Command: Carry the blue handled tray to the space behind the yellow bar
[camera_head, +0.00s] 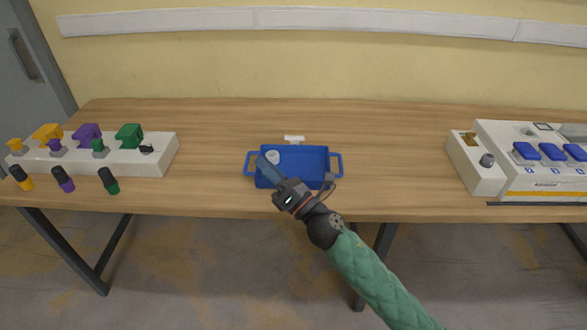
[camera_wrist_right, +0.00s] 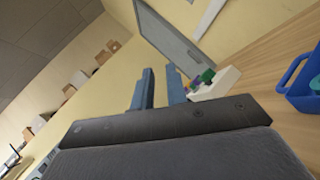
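The blue handled tray (camera_head: 315,158) sits on the wooden table, in the middle of the head view, with a handle loop at each short end. A small white round item (camera_head: 272,157) shows inside at its left. My right gripper (camera_head: 264,165) comes in from below and overlaps the tray's left front in the head view. In the right wrist view its two blue-grey fingers (camera_wrist_right: 160,88) are apart with nothing between them, and part of the tray (camera_wrist_right: 299,91) shows at the right edge. A thin yellow bar (camera_head: 570,195) runs along the front of the white unit at right. My left gripper is out of view.
A white socket block (camera_head: 130,160) with coloured plugs stands at the left, with several plugs in front. A white box (camera_head: 472,165) and a unit with blue switches (camera_head: 540,152) stand at the right. A small white piece (camera_head: 294,138) lies behind the tray. Table between these is clear.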

